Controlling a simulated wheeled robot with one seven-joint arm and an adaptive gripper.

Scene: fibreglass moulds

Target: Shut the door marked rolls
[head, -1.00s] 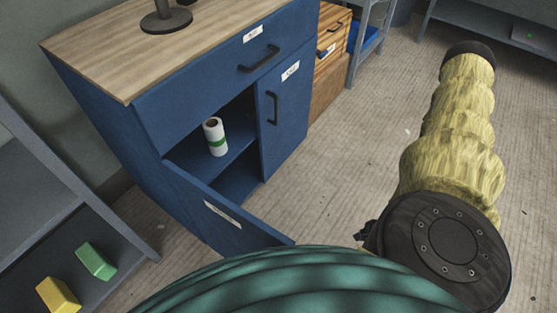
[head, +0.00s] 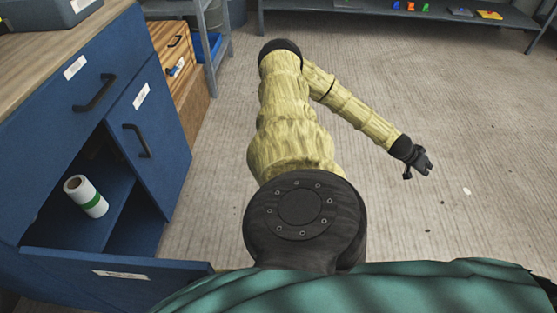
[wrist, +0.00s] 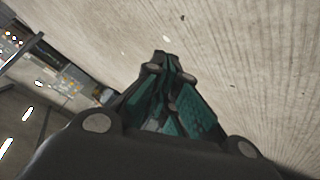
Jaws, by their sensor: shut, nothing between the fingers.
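The blue cabinet (head: 60,110) stands at the left in the head view. Its lower left door (head: 110,278) hangs open toward me, with a white label on it whose text I cannot read. Behind it the compartment shows a white roll with a green band (head: 85,196). The right door (head: 150,140) of the cabinet is closed. My gripper (head: 424,166) is shut and empty, out over the bare floor to the right, well apart from the cabinet. In the wrist view my gripper (wrist: 165,85) points across the floor with its fingers together.
A wooden drawer unit (head: 180,75) and a grey rack with a blue bin (head: 207,46) stand beyond the cabinet. A low grey shelf (head: 380,20) with small coloured items is at the back. The floor on the right is clear.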

